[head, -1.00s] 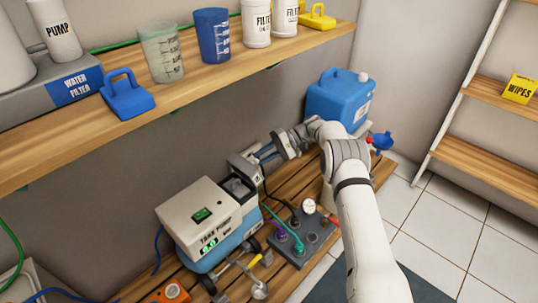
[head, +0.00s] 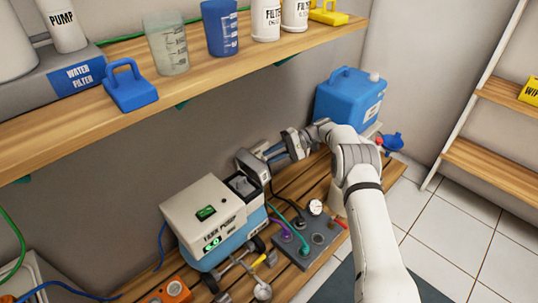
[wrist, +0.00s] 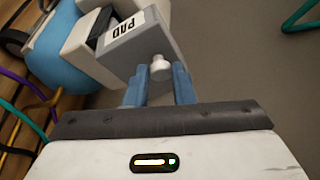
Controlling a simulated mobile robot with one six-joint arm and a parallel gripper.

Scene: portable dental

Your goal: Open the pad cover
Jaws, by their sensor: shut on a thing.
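The white and blue tank pump unit (head: 212,210) stands on the slatted bench. Its pad cover (head: 255,168) is at the right end of the unit, tilted up beside a dark opening (head: 240,185). In the wrist view the grey pad cover (wrist: 138,36) carries a "PAD" label and a white knob (wrist: 159,67). A dark gap shows between the cover and the white housing (wrist: 85,38). My gripper (wrist: 159,78) has its blue fingers on either side of the knob and is shut on it. My gripper also shows in the head view (head: 275,153), to the right of the cover.
A grey block (head: 310,240) with hoses and a gauge sits in front of the unit. A blue jug (head: 348,98) stands behind my arm. The wooden shelf (head: 190,85) with bottles and cups hangs above. Tiled floor lies open at the right.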

